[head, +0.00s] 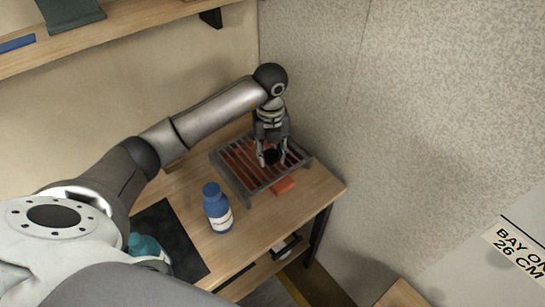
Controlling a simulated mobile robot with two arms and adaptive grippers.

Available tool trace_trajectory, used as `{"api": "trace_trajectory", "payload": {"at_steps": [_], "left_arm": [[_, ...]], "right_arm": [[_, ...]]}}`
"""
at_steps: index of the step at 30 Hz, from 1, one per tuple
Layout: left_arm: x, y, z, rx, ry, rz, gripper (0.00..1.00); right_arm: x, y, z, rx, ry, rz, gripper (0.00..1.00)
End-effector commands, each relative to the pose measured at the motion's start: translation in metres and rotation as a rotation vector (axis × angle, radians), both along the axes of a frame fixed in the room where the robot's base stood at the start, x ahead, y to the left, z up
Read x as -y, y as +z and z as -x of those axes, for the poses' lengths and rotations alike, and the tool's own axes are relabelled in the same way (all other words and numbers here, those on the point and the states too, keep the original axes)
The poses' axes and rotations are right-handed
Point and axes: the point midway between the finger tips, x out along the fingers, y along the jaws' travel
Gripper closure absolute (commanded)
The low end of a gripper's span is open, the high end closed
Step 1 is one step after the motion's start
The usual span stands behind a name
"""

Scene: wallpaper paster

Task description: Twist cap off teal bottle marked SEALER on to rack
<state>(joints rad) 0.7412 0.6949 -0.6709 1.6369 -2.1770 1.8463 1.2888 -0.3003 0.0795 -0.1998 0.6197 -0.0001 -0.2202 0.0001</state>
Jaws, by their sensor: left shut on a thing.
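The teal bottle (146,246) stands on the black mat (170,238) at the front left of the table, partly hidden by my own arm. Its label is barely visible and I cannot read it. My left gripper (271,158) points down over the grey slatted rack (238,183) at the table's far right. It is shut on a small dark cap (270,156), low over the slats. I cannot tell whether the cap touches the rack. My right gripper is not in view.
A blue bottle (217,207) with a white label stands between mat and rack. Walls stand close behind and right of the rack. A wooden shelf (90,36) hangs above. Bare table lies around the blue bottle.

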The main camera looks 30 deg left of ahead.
Motion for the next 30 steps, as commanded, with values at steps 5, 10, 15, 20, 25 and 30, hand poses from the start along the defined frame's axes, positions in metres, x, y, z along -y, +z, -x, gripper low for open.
{"api": "trace_trajectory", "payload": {"at_steps": [5,10,15,20,25,30], "left_arm": [[-0.002,-0.012,-0.010,-0.001,0.000,0.001,0.94],[-0.004,-0.019,-0.015,-0.002,0.001,0.001,0.94],[-0.003,-0.043,-0.014,-0.004,0.000,0.001,0.94],[-0.004,-0.050,-0.016,0.000,-0.001,0.000,0.94],[-0.004,-0.051,-0.015,0.000,-0.001,0.000,0.94],[-0.004,-0.053,-0.015,0.000,-0.001,0.000,0.55]], "right_arm": [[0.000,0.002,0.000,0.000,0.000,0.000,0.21],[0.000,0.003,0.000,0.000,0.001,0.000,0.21],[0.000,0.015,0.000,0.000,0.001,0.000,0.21],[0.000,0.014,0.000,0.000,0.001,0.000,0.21],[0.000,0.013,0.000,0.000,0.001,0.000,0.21],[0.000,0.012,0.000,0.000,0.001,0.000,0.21]]}}
